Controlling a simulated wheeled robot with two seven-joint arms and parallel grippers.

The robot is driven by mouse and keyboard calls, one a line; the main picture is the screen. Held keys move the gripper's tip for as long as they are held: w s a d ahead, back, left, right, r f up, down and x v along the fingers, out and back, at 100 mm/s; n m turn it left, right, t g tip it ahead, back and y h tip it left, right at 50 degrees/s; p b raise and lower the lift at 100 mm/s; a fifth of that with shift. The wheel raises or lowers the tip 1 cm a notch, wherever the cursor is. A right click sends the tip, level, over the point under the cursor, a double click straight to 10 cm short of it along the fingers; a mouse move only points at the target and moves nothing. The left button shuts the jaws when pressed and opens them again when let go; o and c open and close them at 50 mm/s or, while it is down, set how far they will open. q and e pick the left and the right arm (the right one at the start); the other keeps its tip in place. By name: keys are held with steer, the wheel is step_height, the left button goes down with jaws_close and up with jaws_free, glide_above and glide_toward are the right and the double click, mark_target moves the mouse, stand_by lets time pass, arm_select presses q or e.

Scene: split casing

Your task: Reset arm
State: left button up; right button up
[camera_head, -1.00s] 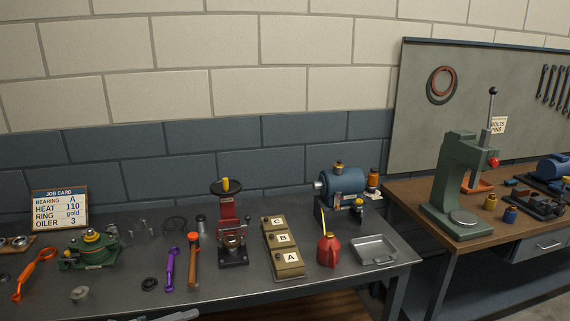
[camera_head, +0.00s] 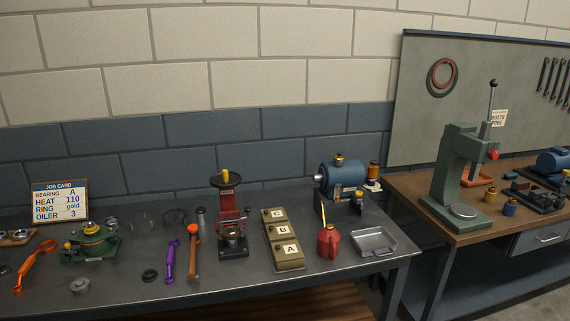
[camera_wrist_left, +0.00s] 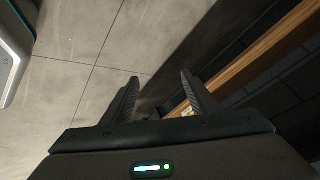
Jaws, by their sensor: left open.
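My left gripper (camera_wrist_left: 159,95) shows in the left wrist view. Its two dark fingers are apart, with nothing held between them. Grey tiled floor lies beyond the fingers, with a dark structure and a wooden edge to the right. In the head view neither gripper is in sight. The job card (camera_head: 60,202) stands at the left of the grey bench (camera_head: 330,279). The green casing (camera_head: 90,243) sits on the bench below it.
The bench holds an orange wrench (camera_head: 36,263), a purple wrench (camera_head: 170,262), a hammer (camera_head: 193,255), a red press (camera_head: 229,220), a box lettered A, B, C (camera_head: 283,240), a red oil can (camera_head: 328,242) and a metal tray (camera_head: 373,243). A green press (camera_head: 455,180) stands on the right bench.

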arm_select(q)
steer(key=s+d+f+n+g, duration=0.1)
steer(key=s+d+f+g, duration=0.1)
steer(key=s, duration=0.8)
steer(key=s+d+f+n+g, duration=0.2)
steer(key=s+f, duration=0.3)
steer(key=s, duration=0.5)
steer(key=s+d+f+n+g, duration=0.1)
steer(key=s+d+f+g, duration=0.2)
steer(key=s, duration=0.8)
steer(key=shift+f+n+y, duration=0.2)
steer(key=shift+n+y, duration=0.1)
steer(key=shift+d, duration=0.1)
